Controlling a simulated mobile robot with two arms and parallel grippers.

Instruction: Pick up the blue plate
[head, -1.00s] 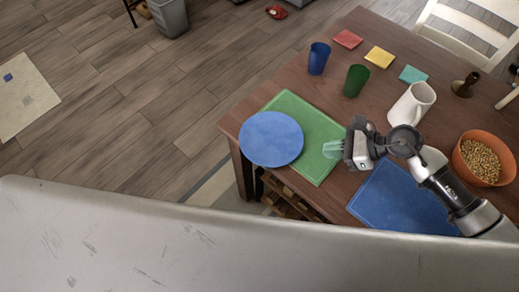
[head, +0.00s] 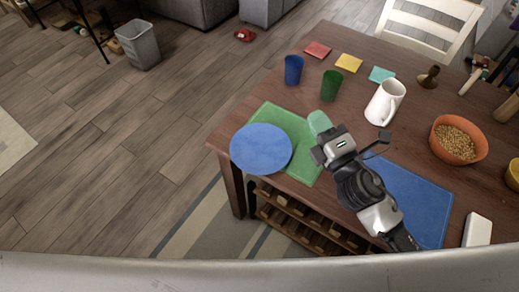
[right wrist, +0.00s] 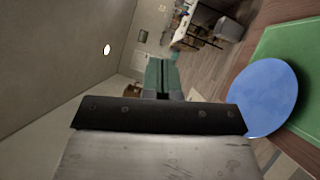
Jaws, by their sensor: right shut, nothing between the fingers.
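The blue plate (head: 261,149) lies on the green mat (head: 305,166) at the left front corner of the wooden table, partly over the table's edge. In the right wrist view the plate (right wrist: 262,92) shows at the right, on the green mat (right wrist: 301,55). My right gripper (head: 319,122) is just right of the plate, over the mat, with its greenish fingers pointing away from me. In the right wrist view its fingers (right wrist: 161,76) are together with nothing between them, apart from the plate. My left gripper is not in view.
A blue cup (head: 293,69), a green cup (head: 330,85) and a white mug (head: 385,102) stand behind the gripper. An orange bowl (head: 446,145) of grain is at the right. A blue mat (head: 415,204) lies at the right front.

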